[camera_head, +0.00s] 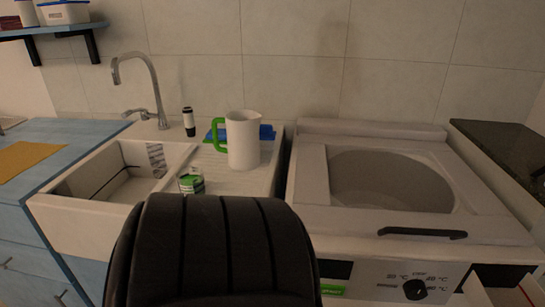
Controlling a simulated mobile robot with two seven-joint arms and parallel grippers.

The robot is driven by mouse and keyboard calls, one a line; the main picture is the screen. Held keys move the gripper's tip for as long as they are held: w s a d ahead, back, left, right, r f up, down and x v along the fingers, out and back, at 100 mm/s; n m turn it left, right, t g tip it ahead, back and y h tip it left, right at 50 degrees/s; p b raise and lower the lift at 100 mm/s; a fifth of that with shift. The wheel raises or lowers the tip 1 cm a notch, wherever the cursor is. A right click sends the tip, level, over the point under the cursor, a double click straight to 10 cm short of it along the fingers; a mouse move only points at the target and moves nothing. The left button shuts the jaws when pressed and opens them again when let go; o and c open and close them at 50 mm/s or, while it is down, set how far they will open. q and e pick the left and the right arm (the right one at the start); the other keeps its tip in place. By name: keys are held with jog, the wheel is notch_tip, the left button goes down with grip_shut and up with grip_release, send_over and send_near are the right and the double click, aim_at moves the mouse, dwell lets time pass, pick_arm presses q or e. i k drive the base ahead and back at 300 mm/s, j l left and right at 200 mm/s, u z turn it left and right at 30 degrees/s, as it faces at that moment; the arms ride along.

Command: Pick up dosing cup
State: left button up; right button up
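A white jug (243,140) with a green handle on its left stands upright on the white ribbed drainboard right of the sink. A small green and white round container (191,181) stands in front of it to the left, near the basin edge. I cannot tell which of the two is the dosing cup. Neither of my grippers can be made out in view, and nothing is seen touching the jug or the container.
A large black ribbed shape fills the bottom centre and hides what lies behind it. The sink basin (75,226) is at left under a tap (152,88), with a small dark bottle (189,122) beside it. A blue item (267,132) lies behind the jug. A white washer (320,215) stands at right.

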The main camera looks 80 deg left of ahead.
aim_at(192, 183)
jog(key=u, duration=3.15)
